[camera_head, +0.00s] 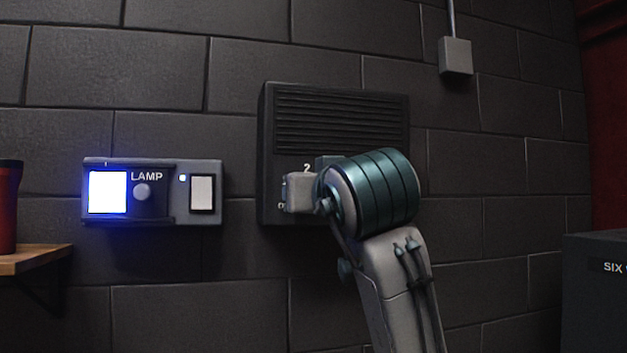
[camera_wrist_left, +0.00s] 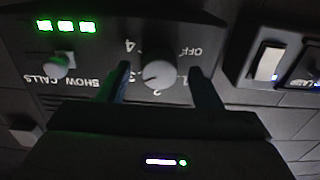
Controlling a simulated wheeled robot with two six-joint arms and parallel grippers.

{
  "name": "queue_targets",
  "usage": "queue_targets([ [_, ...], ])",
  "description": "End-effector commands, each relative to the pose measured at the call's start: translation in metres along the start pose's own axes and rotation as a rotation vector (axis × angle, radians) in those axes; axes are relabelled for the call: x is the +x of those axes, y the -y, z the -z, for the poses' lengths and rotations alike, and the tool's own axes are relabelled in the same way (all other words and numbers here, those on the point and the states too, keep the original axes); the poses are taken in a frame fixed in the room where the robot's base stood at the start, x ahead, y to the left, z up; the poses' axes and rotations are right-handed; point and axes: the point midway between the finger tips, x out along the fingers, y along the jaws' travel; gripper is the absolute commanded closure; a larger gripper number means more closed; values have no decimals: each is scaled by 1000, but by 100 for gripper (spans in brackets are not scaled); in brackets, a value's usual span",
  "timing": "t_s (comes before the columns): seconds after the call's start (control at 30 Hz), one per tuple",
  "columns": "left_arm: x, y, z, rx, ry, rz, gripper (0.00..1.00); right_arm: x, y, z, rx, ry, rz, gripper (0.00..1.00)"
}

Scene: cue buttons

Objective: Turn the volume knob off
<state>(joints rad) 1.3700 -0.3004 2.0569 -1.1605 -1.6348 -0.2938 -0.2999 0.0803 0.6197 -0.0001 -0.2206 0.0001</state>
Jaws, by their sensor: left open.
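The volume knob (camera_wrist_left: 160,75) is a round pale knob on a dark panel, seen upside down in the left wrist view. OFF and numbers ring it. A small mark on the knob points to the lower left, roughly toward the 3. My left gripper (camera_wrist_left: 160,72) is open, with one finger on each side of the knob and small visible gaps; contact cannot be told. In the head view the dark speaker box (camera_head: 340,115) hangs on the wall. My left gripper (camera_head: 302,193) is at its lower front and hides the knob there. My right gripper is not in view.
A lamp panel (camera_head: 160,165) with a lit square and a white switch (camera_head: 202,194) is left of the speaker box. The wrist view shows a SHOW CALLS knob (camera_wrist_left: 58,65) and several green lights (camera_wrist_left: 66,27). A wooden shelf (camera_head: 30,259) is far left; a dark box (camera_head: 590,300) is lower right.

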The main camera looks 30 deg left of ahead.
Motion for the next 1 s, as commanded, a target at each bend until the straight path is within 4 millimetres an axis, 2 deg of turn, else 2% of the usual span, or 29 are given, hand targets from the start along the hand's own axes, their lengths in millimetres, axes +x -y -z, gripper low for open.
queue_targets([
  [0.3, 2, 0, 0, -1, 0, -1, 42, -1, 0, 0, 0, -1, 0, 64],
  [0.37, 2, 0, 0, -1, 0, -1, 52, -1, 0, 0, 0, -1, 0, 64],
  [0.53, 2, 0, 0, -1, 0, -1, 85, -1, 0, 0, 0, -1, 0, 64],
  [0.57, 2, 0, 0, -1, 0, -1, 87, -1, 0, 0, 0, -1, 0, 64],
  [1.0, 3, 0, -1, -94, -1, -1, 87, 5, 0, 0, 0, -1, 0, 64],
])
